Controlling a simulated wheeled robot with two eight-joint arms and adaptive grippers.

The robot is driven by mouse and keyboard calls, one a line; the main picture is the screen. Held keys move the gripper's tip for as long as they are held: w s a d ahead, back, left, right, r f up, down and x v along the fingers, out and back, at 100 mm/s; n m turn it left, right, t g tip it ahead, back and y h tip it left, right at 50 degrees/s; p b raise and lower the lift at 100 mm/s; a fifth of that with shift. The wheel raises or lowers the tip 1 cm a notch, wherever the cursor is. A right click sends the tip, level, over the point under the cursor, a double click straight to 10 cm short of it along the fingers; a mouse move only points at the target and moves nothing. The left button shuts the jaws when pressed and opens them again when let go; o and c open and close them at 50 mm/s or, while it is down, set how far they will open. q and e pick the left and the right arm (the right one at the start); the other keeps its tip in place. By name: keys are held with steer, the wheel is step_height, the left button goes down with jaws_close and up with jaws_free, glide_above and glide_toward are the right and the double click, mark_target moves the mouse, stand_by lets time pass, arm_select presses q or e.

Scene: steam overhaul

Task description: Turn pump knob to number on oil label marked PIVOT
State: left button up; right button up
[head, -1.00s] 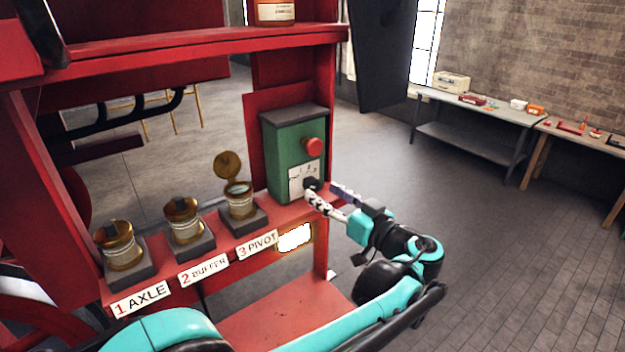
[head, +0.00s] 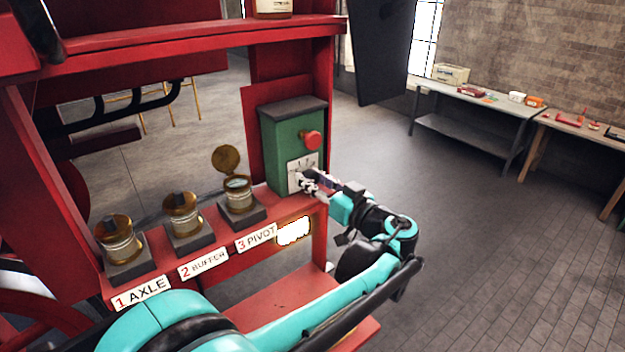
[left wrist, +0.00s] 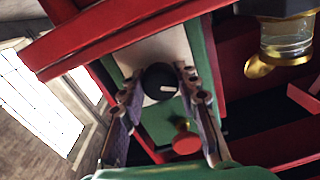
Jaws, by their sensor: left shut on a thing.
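The green pump box (head: 297,145) stands at the right end of the red shelf, with a red button (head: 311,141) and a white dial plate (head: 302,164). Its black round knob (left wrist: 160,82) shows in the left wrist view, with a white pointer mark aimed to the right of that picture. My left gripper (head: 312,183) is shut on the knob, one finger at each side; in the head view it hides the knob. The white PIVOT label (head: 257,238) carries a red 3. The dial's numbers are too small or covered to read. My right gripper is not in view.
Labels 1 AXLE (head: 142,291) and 2 BUFFER (head: 203,263) sit left of PIVOT. Brass oil cups stand behind the labels; the PIVOT cup (head: 238,190) has its lid open. A red upper shelf (head: 200,42) overhangs. Open floor lies to the right, before workbenches.

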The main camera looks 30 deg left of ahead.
arm_select(q)
steer(key=shift+m, duration=0.3)
steer(key=m+b, duration=0.1)
steer(key=m, duration=0.1)
steer(key=shift+m, duration=0.4)
steer(key=m, duration=0.3)
steer(key=shift+m, duration=0.4)
steer(key=m+b, duration=0.1)
steer(key=m, duration=0.2)
steer(key=shift+m, duration=0.3)
steer(key=m, duration=0.3)
steer(key=shift+m, duration=0.4)
steer(key=m, duration=0.4)
steer(key=shift+m+t+b, duration=0.3)
steer(key=shift+m+t, duration=0.1)
steer(key=m, duration=0.4)
steer(key=shift+m, duration=0.7)
